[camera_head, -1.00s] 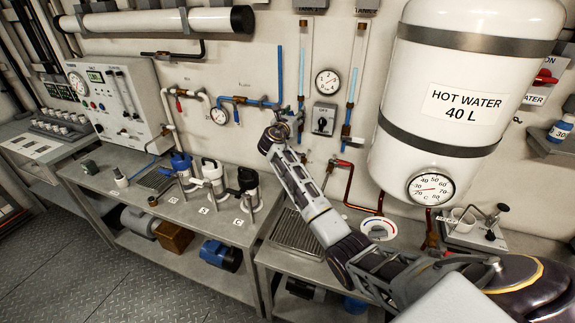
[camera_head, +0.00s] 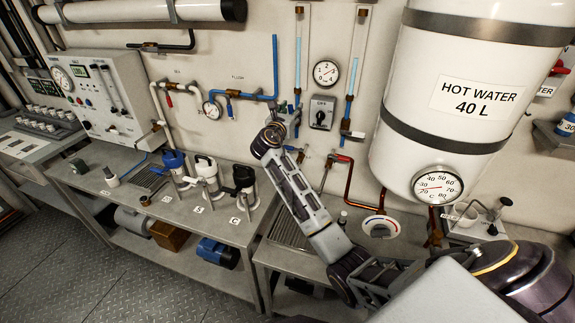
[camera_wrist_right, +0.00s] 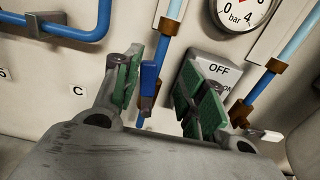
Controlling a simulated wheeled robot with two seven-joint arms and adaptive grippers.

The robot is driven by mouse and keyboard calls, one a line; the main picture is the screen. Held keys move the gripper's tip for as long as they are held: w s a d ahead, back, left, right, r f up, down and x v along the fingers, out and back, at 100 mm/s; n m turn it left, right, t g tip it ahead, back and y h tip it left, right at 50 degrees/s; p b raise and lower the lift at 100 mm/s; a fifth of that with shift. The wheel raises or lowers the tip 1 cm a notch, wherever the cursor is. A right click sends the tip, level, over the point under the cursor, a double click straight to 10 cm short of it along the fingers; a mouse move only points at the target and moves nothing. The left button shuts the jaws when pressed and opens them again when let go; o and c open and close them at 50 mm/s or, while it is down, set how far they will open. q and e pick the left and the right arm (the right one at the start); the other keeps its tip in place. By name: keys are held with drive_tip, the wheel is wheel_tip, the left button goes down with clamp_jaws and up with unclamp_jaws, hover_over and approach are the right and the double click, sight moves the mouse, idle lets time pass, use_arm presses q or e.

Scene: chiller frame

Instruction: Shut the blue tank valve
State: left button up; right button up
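In the right wrist view a blue valve lever (camera_wrist_right: 149,78) hangs upright on a thin vertical pipe on the wall. It shows between the two green-padded fingers of my right gripper (camera_wrist_right: 160,88), which are spread apart. The lever is closer to the left finger in the picture; whether anything touches it I cannot tell. In the head view my right gripper (camera_head: 287,114) is at the wall, at the lower end of the left tank tube (camera_head: 301,60), and largely hides the valve. My left gripper is not in view.
An OFF/ON switch box (camera_head: 321,112) and a pressure gauge (camera_head: 326,73) are just right of the gripper. A blue pipe (camera_head: 255,96) runs to its left. A red-handled valve (camera_head: 341,158) and the hot water tank (camera_head: 450,100) are farther right. The bench (camera_head: 160,215) lies below.

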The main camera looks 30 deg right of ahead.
drive_tip(key=b+v, duration=0.2)
drive_tip(key=v, duration=0.9)
drive_tip(key=shift+s+a+f+m+g+y+p, duration=0.2)
drive_tip(key=shift+s+f+m+y, duration=0.5)
drive_tip(key=shift+f, duration=1.4)
drive_tip(key=shift+s+d+f+m+g+y+p, duration=0.1)
drive_tip(key=shift+s+f+m+g+y, duration=0.55)
drive_tip(key=shift+f, duration=1.45)
drive_tip(key=shift+s+a+f+m+t+y+p, duration=0.1)
drive_tip(key=shift+s+f+m+y, duration=0.25)
drive_tip(key=shift+s+f+m, duration=1.2)
drive_tip(key=shift+w+f+n, duration=0.4)
drive_tip(key=shift+w+f, duration=0.15)
drive_tip(key=shift+w, duration=0.15)
